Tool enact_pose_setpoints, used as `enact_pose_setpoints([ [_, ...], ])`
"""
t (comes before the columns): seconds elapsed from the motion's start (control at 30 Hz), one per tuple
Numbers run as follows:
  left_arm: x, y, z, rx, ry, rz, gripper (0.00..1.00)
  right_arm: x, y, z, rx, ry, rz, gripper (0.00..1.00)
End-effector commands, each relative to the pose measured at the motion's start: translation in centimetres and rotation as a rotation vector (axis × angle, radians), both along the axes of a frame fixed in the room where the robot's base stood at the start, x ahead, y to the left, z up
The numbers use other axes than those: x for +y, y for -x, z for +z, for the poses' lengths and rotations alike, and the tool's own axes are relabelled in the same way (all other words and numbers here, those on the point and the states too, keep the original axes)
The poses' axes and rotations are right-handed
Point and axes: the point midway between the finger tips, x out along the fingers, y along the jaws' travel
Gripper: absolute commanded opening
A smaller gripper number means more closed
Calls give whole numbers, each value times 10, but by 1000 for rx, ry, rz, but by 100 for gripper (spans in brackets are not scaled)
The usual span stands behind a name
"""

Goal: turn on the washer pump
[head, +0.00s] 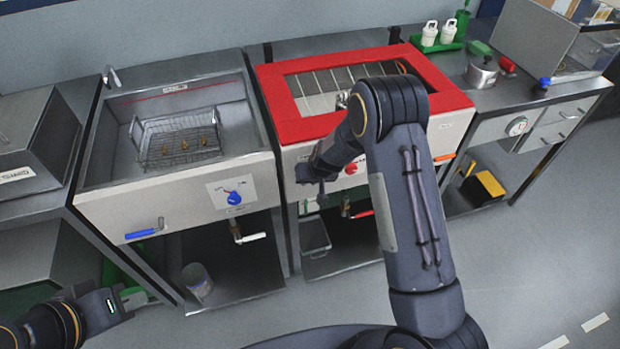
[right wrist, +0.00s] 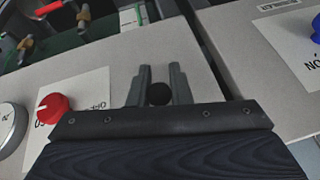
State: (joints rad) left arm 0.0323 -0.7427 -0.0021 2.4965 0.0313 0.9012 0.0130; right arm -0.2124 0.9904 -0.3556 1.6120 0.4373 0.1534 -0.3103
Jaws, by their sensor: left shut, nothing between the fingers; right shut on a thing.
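My right gripper (head: 314,175) is at the front panel of the red-framed unit (head: 292,128), near its left edge. The gripper hides this knob in the head view. A red knob (head: 351,168) is on the same panel; it also shows in the right wrist view (right wrist: 53,108). A blue knob (head: 233,198) is on the neighbouring basin unit. My left gripper (head: 126,300) is low at the left, shut and empty. I cannot read which control is the washer pump.
The basin (head: 95,175) holds a wire basket (head: 177,140) with small brass parts. A bucket (head: 197,280) stands on the lower shelf. The right bench holds a pot (head: 482,73). Floor at the right is clear.

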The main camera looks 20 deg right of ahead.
Motion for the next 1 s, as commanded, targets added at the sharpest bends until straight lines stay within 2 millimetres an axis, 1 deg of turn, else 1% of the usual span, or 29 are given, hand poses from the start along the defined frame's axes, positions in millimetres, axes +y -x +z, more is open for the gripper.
enact_pose_setpoints([
  [0.17, 0, 0, 0, 0, 0, 0, 0, 0, 1, -1, 4, 0, 1, 0],
  [0.2, 0, 0, 0, 0, 0, 0, 0, 0, 1, -1, 4, 0, 1, 20],
  [0.33, 0, 0, 0, 0, 0, 0, 0, 0, 1, -1, 3, 0, 0, 37],
  [0.37, 0, 0, 0, 0, 0, 0, 0, 0, 1, -1, 3, 0, 0, 40],
  [0.6, 0, 0, 0, 0, 0, 0, 0, 0, 0, 0, 0, 0, 0, 40],
  [0.7, 0, 0, -1, 0, 0, 0, 0, 0, 2, 4, 0, 0, 1, 40],
  [0.77, 0, 0, -2, 0, 0, 0, 0, -1, 5, 11, -2, 0, 1, 40],
  [1.0, 0, 0, -7, 0, 0, 0, 0, -5, 22, 48, -2, -1, 2, 40],
])
